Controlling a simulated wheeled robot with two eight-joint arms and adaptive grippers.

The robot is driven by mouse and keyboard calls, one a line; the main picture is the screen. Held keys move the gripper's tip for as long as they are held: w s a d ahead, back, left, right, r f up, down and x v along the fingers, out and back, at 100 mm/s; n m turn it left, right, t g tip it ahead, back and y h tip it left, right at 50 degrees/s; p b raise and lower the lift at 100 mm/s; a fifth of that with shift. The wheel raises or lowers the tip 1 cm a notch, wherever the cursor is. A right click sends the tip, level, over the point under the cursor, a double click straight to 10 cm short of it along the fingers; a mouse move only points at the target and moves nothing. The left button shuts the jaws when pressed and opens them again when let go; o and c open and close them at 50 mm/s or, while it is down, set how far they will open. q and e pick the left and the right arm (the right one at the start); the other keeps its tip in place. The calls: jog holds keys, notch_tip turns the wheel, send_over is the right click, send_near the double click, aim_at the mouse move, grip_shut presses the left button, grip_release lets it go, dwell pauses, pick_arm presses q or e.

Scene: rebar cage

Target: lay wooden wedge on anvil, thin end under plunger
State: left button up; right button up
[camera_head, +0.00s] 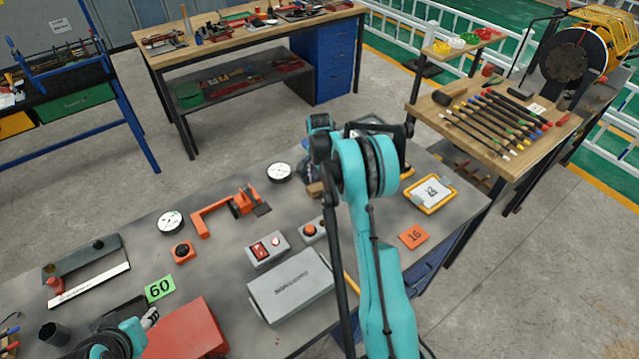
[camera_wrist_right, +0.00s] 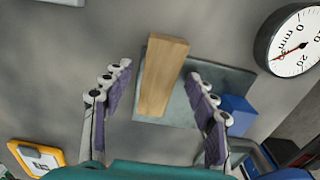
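The wooden wedge (camera_wrist_right: 162,75) is a pale block lying on a grey-green plate (camera_wrist_right: 207,82) in the right wrist view. In the head view a small part of the wedge (camera_head: 315,189) shows beside my right arm. My right gripper (camera_wrist_right: 159,71) is open, with one purple-padded finger on each side of the wedge and visible gaps between. A round dial gauge (camera_wrist_right: 291,43) is right of the plate; I cannot make out its plunger, or whether the plate is the anvil. My left gripper (camera_head: 148,319) is at the bottom left of the head view, its fingers partly hidden.
The bench holds an orange clamp-like tool (camera_head: 222,212), a grey switch box (camera_head: 268,248), a grey carton (camera_head: 291,287) and a red box (camera_head: 187,329). A second dial (camera_head: 171,223) lies further left. A yellow-framed tablet (camera_head: 431,193) is right of my right arm.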

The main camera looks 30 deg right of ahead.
notch_tip(320, 180, up, 12)
notch_tip(320, 180, up, 6)
jog(key=p, duration=0.4)
send_over(319, 186)
dwell(0.6)
dwell(0.4)
